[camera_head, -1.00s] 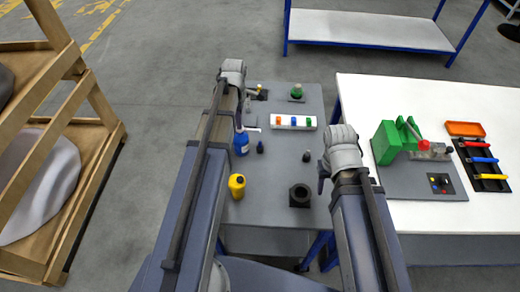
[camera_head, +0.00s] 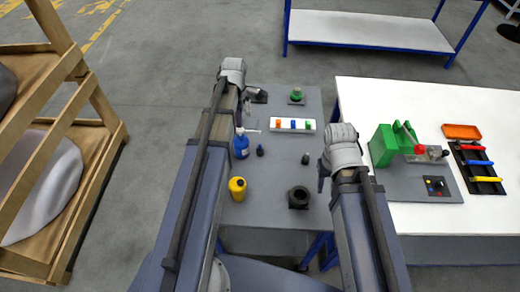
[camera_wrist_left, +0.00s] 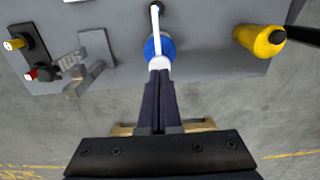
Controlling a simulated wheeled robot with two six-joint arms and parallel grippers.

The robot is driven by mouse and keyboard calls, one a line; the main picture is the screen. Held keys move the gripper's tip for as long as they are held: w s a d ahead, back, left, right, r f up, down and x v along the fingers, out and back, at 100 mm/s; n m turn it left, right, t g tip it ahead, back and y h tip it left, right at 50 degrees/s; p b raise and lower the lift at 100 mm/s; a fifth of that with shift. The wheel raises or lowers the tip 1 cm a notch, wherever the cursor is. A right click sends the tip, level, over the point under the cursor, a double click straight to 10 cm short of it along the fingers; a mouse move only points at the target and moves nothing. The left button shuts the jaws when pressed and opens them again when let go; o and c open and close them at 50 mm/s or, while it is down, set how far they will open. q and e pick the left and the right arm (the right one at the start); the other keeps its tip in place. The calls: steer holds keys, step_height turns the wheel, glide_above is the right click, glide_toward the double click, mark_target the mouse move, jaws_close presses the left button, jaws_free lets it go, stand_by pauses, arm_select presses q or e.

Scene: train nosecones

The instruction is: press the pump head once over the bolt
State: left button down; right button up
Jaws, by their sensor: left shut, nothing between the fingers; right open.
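A blue bottle (camera_head: 241,148) with a white pump head stands upright on the grey table, left of centre. In the left wrist view the blue bottle (camera_wrist_left: 151,47) is partly hidden by its white pump head (camera_wrist_left: 160,64) and long nozzle. My left gripper (camera_wrist_left: 160,78) is shut and empty; its fingertips appear at the pump head, but I cannot tell whether they touch it. A small dark upright piece (camera_head: 260,150), possibly the bolt, stands right of the bottle near the nozzle's end. My right gripper (camera_head: 322,178) is open at the table's right side, mostly hidden by its arm.
A yellow bottle (camera_head: 237,189), a black holed block (camera_head: 298,197) and another small dark piece (camera_head: 306,158) stand nearby. A white strip with coloured blocks (camera_head: 292,125) lies behind. A white table (camera_head: 420,215) with a green device (camera_head: 384,145) adjoins right.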

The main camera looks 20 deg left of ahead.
stand_by(0.5)
arm_select(q)
step_height(320, 180, up, 6)
steer(key=p, duration=0.6)
stand_by(0.4)
steer(key=s+d+f+m+b, duration=0.3)
steer(key=s+d+m, duration=0.5)
steer(key=d+m, duration=0.3)
steer(key=s+d+f+m+y+b, duration=0.1)
steer(key=s+d+f+m+b, duration=0.2)
steer(key=s+d+m, duration=0.5)
steer(key=d+m, duration=0.3)
steer(key=m, duration=0.2)
steer(key=shift+s+d+m, duration=0.2)
steer(key=shift+d+m, duration=0.1)
steer(key=shift+d, duration=0.05)
